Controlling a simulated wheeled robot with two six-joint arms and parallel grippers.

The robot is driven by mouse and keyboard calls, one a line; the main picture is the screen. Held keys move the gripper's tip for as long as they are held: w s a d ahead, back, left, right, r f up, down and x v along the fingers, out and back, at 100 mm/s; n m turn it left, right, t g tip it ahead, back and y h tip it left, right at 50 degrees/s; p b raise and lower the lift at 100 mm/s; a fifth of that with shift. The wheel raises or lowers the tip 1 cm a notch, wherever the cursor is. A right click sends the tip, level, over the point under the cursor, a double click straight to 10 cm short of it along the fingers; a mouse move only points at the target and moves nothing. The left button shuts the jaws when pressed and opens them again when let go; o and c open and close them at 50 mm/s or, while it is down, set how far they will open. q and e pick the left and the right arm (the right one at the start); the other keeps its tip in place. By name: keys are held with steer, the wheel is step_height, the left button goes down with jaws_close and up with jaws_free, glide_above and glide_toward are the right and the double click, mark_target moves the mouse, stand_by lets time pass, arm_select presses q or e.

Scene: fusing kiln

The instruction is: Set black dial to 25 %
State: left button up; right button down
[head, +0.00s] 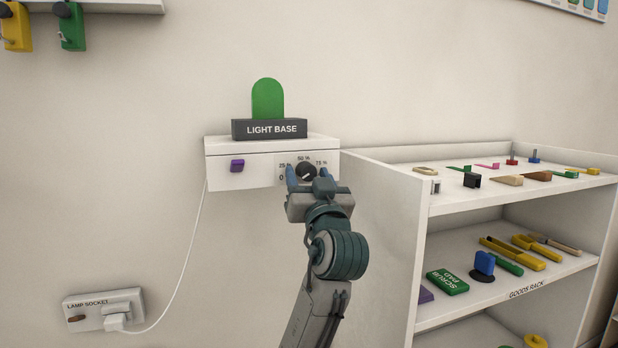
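The black dial (306,170) is on the front of the white light base box (262,146), at the right end. Marks 0, 25 %, 50 % and 75 % show around it, with 100 hidden or not readable. A pale pointer line shows on the dial, but its exact reading is too small to tell. My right gripper is not in view.
A purple switch (237,165) is left of the dial. A green panel (268,99) stands on top behind the LIGHT BASE sign (269,129). A white cord runs down to the lamp socket (103,309). The goods rack (388,222) stands close on the right.

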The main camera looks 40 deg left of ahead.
arm_select(q)
steer(key=c, duration=0.9)
steer(key=shift+m+t, duration=0.4)
steer(key=m+h+p, duration=0.1)
steer(key=m, duration=0.1)
steer(key=m+t+h+p, duration=0.1)
steer(key=shift+s+r+m+p, duration=0.1)
steer(key=shift+r+m+p, duration=0.2)
steer(key=shift+m+p, duration=0.1)
steer(key=m+h+p, duration=0.1)
steer(key=m+p, duration=0.2)
steer(key=m, duration=0.1)
steer(key=m+t+h+p, duration=0.1)
steer(key=m+h+p, duration=0.1)
steer(key=m+p, duration=0.2)
steer(key=shift+s+a+r+m+h, duration=0.15)
steer(key=shift+r+m+h, duration=0.05)
steer(key=shift+m+h, duration=0.1)
steer(key=shift+f+m+h+p, duration=0.2)
steer(key=shift+m+h+p, duration=0.1)
steer(key=shift+m+p, duration=1)
steer(key=o, duration=0.9)
